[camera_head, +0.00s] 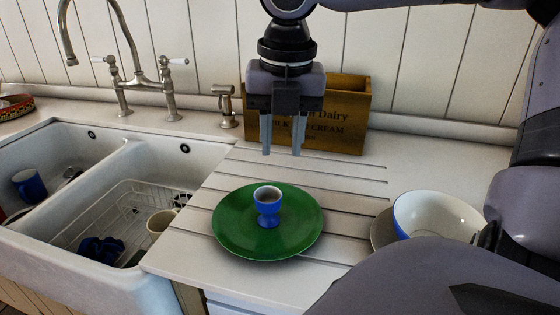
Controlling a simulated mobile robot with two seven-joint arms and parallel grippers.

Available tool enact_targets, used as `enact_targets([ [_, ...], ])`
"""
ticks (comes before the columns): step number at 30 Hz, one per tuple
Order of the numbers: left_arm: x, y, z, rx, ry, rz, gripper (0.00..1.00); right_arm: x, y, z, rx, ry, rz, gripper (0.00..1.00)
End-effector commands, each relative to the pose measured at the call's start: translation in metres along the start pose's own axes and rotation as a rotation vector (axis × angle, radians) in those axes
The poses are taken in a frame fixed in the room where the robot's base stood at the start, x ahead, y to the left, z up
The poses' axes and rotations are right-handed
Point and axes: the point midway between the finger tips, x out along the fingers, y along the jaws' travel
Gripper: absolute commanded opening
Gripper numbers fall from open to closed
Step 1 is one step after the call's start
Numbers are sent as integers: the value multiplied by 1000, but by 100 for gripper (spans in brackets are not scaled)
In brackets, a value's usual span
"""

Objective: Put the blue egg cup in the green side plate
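The blue egg cup (268,211) stands upright on the green side plate (240,236), near its middle. Its inside is pale. The plate lies flat on the grooved white drainer. My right gripper (281,150) hangs above and behind the plate, pointing down, clear of the egg cup. Its two fingers are apart with nothing between them. My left gripper does not show.
A wooden dairy box (345,105) stands behind my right gripper. A white bowl with a blue outside (436,214) is at the right, partly hidden by my arm. The double sink (60,153) at the left holds a blue mug (29,185), a cream cup (160,223) and a rack. A tap (140,84) stands behind it.

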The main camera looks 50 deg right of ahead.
Motion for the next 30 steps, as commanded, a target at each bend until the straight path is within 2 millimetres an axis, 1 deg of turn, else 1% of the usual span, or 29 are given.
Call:
enact_targets([
  [1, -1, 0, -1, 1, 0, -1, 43, -8, 0, 1, 2, -3, 2, 34],
  [3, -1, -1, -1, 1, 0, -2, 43, -15, 0, 1, 1, -2, 1, 34],
  [7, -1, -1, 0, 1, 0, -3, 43, -22, 0, 0, 0, 0, 1, 34],
  [30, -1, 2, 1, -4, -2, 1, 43, -22, 0, 0, 0, 0, 0, 34],
])
